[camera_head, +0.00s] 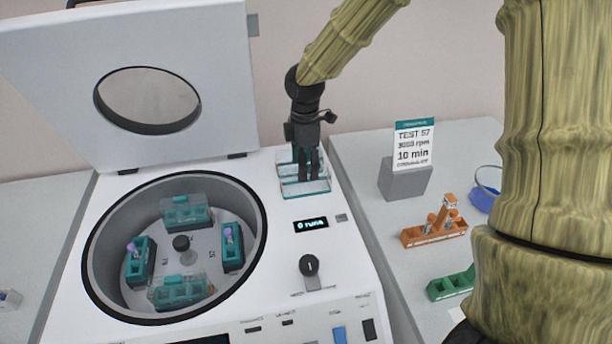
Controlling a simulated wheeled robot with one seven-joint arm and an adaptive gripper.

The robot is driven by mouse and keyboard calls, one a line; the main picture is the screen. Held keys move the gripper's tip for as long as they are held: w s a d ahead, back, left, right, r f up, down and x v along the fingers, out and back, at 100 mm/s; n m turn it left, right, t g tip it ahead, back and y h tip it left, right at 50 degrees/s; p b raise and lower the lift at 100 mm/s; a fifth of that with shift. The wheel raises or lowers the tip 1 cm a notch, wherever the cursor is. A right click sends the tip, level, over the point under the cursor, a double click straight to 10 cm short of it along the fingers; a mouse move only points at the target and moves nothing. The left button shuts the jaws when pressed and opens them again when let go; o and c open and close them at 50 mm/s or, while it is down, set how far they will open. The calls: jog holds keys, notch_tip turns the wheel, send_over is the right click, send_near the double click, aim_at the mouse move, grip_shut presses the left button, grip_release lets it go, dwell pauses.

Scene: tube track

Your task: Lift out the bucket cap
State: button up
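An open centrifuge (290,255) holds a round rotor with several teal buckets. The back bucket (187,217) and the front bucket (182,292) each have a clear cap with a teal grip on top. The left bucket (140,262) and the right bucket (232,248) show no cap, and each holds a purple-topped tube. My gripper (308,176) points down at a clear, teal-edged holder (318,188) on the deck, right of the bowl. Its dark fingers reach into or just in front of the holder. Whether they grip a cap there is unclear.
The raised lid (60,70) with its round window stands behind the bowl. A grey block with a sign (413,145), an orange rack (437,228), a green rack (450,284) and a blue round dish (484,197) stand on the right bench. The control knob (309,265) is in front of the holder.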

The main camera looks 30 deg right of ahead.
jog(key=shift+w+a+f+p, duration=0.15)
jog(key=shift+f+p, duration=0.35)
jog(key=shift+f, duration=1.55)
jog(key=c, duration=0.8)
